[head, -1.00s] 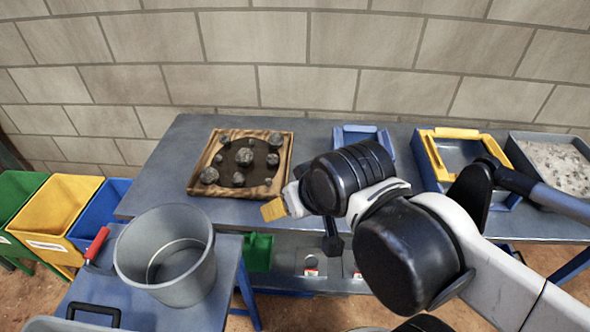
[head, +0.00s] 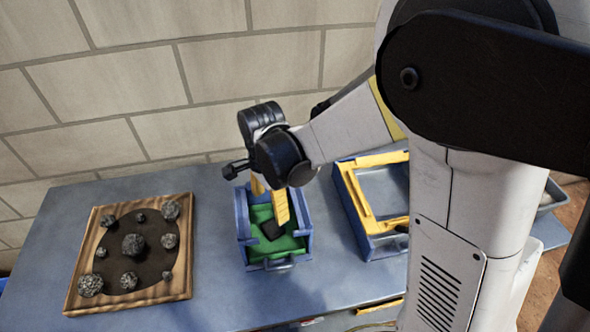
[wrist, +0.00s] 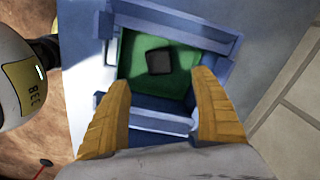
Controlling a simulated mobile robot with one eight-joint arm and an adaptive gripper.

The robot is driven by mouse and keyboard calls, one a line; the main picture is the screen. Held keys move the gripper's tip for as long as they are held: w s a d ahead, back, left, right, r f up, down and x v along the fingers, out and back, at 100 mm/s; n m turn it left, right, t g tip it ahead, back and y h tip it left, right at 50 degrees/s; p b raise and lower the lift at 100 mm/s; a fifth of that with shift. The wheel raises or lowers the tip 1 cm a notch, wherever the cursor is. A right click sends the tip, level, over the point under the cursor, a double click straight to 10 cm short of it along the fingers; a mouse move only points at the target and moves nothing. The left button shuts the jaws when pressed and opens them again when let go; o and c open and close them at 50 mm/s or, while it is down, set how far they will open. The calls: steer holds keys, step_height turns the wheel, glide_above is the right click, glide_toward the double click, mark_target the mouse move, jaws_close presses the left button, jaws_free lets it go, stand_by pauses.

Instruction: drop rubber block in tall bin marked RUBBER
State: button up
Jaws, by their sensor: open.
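A small black block (head: 271,230) lies on the green floor of a blue tray (head: 243,228) on the blue-grey table. In the wrist view the block (wrist: 159,61) looks dark and square, lying between and beyond my fingertips. My gripper (head: 269,202) points down over the tray, its yellow fingers spread apart. In the wrist view my open gripper (wrist: 162,90) has nothing between its fingers. I cannot tell exactly how high the tips are above the block. No tall bin marked RUBBER shows in the current frames.
A wooden-rimmed board (head: 72,290) with several grey rocks lies on the left of the table. A yellow and blue frame (head: 372,225) stands right of the tray. A block wall (head: 150,70) is behind the table. Bare table lies between the board and the tray.

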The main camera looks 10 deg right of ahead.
steer(key=b, duration=0.2)
glide_above(273, 227)
step_height(273, 227, down, 6)
steer(key=shift+w+a+r, duration=0.1)
steer(key=shift+w, duration=0.05)
steer(key=shift+f+b, duration=1.5)
steer(key=shift+f, duration=1.35)
steer(key=shift+r, duration=0.15)
steer(key=c, duration=1.4)
